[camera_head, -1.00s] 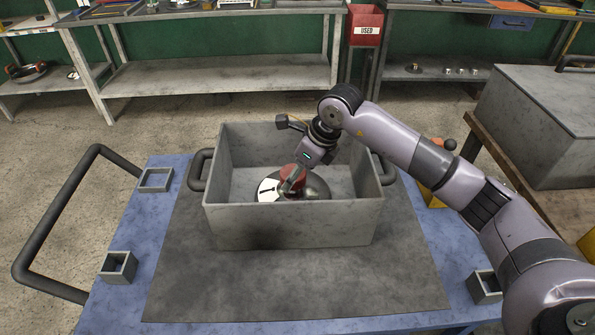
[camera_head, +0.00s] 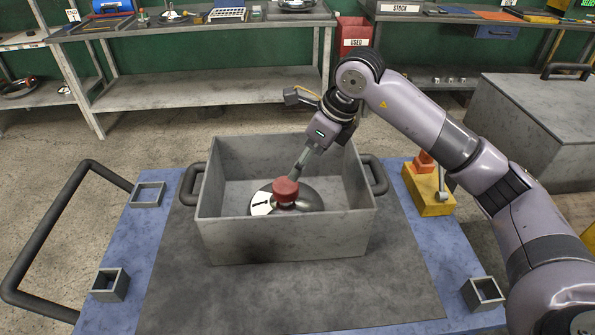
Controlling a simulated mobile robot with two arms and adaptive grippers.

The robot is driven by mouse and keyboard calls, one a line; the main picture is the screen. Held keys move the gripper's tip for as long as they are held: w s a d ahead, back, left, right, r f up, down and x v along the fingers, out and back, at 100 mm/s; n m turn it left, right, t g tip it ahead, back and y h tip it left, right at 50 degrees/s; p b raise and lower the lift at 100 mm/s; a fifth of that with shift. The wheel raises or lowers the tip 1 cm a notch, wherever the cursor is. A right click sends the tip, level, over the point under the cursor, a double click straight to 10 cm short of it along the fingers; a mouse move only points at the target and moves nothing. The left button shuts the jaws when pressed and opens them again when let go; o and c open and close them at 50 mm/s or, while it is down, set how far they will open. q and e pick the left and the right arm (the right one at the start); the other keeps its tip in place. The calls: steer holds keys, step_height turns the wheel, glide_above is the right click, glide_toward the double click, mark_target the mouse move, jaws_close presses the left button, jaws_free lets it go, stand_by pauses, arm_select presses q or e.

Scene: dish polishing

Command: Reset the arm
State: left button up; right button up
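My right arm (camera_head: 415,115) comes in from the right and reaches over the grey open box (camera_head: 285,235). Its gripper (camera_head: 295,174) points down into the box, with its fingertips just above a red round piece (camera_head: 286,190). The fingers overlap in this view, so whether they are open or shut does not show. The red piece rests on a dark round dish (camera_head: 311,197) with a white patch, inside the box. My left arm and gripper are not in view.
The box stands on a grey mat on a blue table (camera_head: 130,255) with square holders (camera_head: 109,285) near its edges. A yellow block (camera_head: 428,194) sits right of the box. Shelves (camera_head: 200,80) and a red "USED" bin (camera_head: 354,36) stand behind.

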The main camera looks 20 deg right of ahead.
steer(key=shift+v, duration=0.9)
